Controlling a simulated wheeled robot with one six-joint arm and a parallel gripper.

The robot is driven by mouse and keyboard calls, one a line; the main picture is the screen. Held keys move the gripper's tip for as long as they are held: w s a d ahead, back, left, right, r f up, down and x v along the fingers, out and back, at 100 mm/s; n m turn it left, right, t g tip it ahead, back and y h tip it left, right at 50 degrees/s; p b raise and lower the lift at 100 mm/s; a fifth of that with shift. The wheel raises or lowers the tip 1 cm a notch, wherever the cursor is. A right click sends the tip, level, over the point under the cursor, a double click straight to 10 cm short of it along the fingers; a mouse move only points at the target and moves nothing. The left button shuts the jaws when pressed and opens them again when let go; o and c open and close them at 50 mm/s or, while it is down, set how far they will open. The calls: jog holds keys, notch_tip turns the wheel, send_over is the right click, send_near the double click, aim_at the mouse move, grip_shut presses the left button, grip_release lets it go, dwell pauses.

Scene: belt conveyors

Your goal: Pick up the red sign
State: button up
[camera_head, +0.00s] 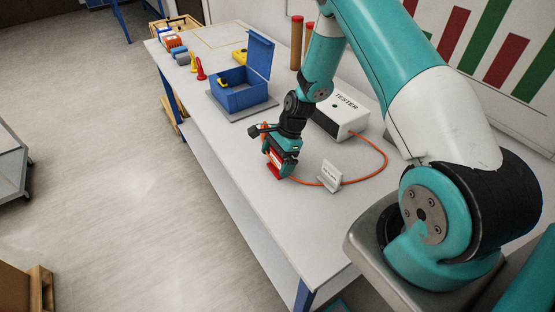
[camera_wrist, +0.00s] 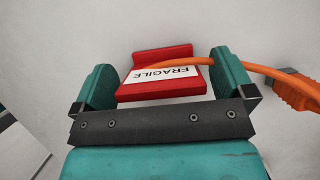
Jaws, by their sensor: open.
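The red sign (camera_wrist: 158,90) with a white FRAGILE label lies between the two fingers of my gripper (camera_wrist: 162,85) in the wrist view. The fingers are open, with one on each side of the sign. A narrow gap shows at the left finger; contact at the right is hard to tell. In the head view my gripper (camera_head: 281,160) is low over the white table, and the red sign (camera_head: 273,165) shows partly behind it.
An orange cable (camera_head: 372,155) runs from the white TESTER box (camera_head: 341,120) across the table close by my gripper. A small white sign (camera_head: 329,175) stands to the right. An open blue box (camera_head: 241,95) stands farther back. The table's front edge is near.

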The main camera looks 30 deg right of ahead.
jog(key=shift+x, duration=0.8)
jog(key=c, duration=0.9)
jog(key=shift+r, duration=0.1)
